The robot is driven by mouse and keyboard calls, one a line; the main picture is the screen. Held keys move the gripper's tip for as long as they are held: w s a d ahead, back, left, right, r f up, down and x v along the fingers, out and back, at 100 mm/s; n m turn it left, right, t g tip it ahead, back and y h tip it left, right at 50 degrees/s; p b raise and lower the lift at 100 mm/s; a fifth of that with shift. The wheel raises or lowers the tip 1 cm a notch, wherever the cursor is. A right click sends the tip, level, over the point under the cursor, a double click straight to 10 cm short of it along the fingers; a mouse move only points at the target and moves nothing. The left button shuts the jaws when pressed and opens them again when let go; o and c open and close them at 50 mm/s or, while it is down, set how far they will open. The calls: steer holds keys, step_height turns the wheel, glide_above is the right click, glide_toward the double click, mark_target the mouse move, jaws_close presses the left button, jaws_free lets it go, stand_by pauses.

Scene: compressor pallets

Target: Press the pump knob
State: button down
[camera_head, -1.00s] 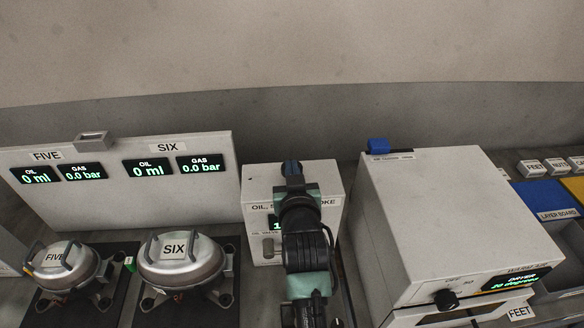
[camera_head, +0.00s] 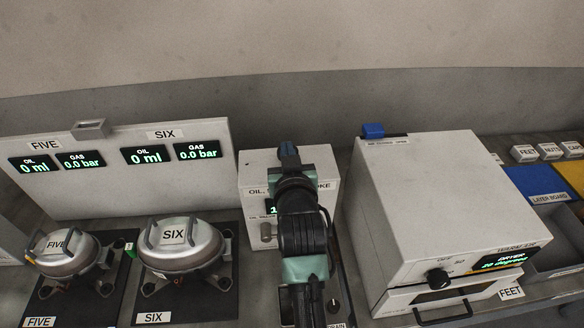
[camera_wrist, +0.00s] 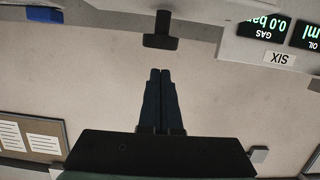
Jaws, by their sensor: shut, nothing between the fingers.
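The oil box (camera_head: 262,162), a white unit with a lit display and a label partly reading "OIL", stands behind my arm in the head view. In the wrist view, which is upside down, a dark T-shaped knob (camera_wrist: 160,41) stands out from a white box; it looks like the pump knob. In the head view my arm covers it. My gripper (camera_wrist: 160,72) has its two dark blue fingers together and empty, pointing at the knob with a visible gap in the picture. In the head view its fingers (camera_head: 289,149) appear over the top of the oil box.
Compressors FIVE (camera_head: 62,252) and SIX (camera_head: 181,243) sit on dark pallets at left, below a white display panel (camera_head: 110,190). The large white dryer (camera_head: 440,190) stands close on the right, a blue block (camera_head: 372,131) on its top. Labelled bins (camera_head: 550,182) lie beyond it.

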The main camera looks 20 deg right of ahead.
steer(key=b+v, duration=0.2)
steer(key=v, duration=0.6)
steer(key=shift+s, duration=0.1)
stand_by(0.6)
steer(key=a+r+n+t+y+b, duration=0.1)
steer(key=a+r+t, duration=0.35)
steer(key=r, duration=0.75)
steer(key=a+r+n+t+b, duration=0.1)
steer(key=a+r+t, duration=0.3)
steer(key=r, duration=0.8)
steer(key=s+a+r+t+y, duration=0.1)
steer(key=s+a+r+t, duration=0.1)
steer(key=s+r, duration=0.3)
steer(key=s+a+r+t+y, duration=0.2)
steer(key=s+a+r, duration=0.3)
steer(key=r, duration=0.5)
steer(key=shift+s+n+b, duration=0.4)
steer(key=shift+s+b, duration=0.05)
steer(key=shift+s, duration=0.15)
steer(key=shift+w+a+f, duration=0.1)
